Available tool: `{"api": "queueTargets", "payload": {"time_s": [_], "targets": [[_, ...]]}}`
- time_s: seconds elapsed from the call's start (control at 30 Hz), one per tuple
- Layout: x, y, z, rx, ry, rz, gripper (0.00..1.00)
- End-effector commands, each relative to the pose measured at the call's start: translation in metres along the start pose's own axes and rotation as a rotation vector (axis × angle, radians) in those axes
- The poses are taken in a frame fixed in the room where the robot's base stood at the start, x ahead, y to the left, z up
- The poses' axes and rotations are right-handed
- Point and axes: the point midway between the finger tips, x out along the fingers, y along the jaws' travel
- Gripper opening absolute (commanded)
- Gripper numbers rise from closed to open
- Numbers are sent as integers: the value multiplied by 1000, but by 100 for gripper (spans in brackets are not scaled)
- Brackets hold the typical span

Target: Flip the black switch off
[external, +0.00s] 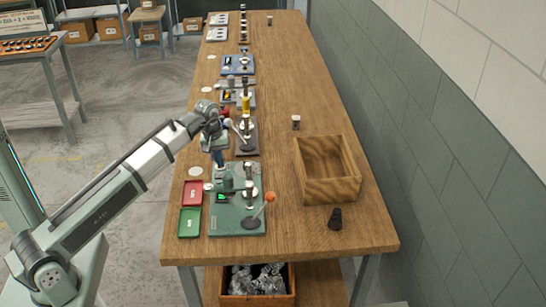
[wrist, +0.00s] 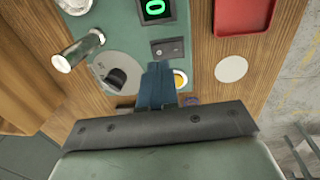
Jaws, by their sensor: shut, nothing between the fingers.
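The green coiler machine (external: 227,222) stands near the front of the workbench. In the wrist view its green panel (wrist: 205,40) carries a display (wrist: 155,10) with a green 0. Below the display is a small dark plate (wrist: 167,47), which looks like the black switch; its on or off position is too small to tell. My gripper (wrist: 158,67) is shut and empty, its blue fingertips just below that plate in the picture. Contact cannot be told. In the external view my gripper (external: 219,160) points down over the machine's far edge. A yellow-centred round part (wrist: 180,79) is partly hidden by the fingers.
A red tray (external: 193,193) and a green tray (external: 190,222) lie left of the machine. A metal post (wrist: 77,52) sticks up from the panel. An orange-knobbed lever (external: 270,197) is on the machine's right. A wooden box (external: 327,190) stands further right. More machines stand behind.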

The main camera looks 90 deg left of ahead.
Motion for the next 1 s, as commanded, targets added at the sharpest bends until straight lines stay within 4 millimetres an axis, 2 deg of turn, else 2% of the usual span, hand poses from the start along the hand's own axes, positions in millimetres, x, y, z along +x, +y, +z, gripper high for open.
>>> {"api": "queueTargets", "payload": {"time_s": [0.2, 0.4, 1.0], "targets": [[26, 0, 0, 0, -1, -1, 0], [38, 0, 0, 0, 0, 0, 0], [44, 1, 0, 0, 0, 0, 0]]}}
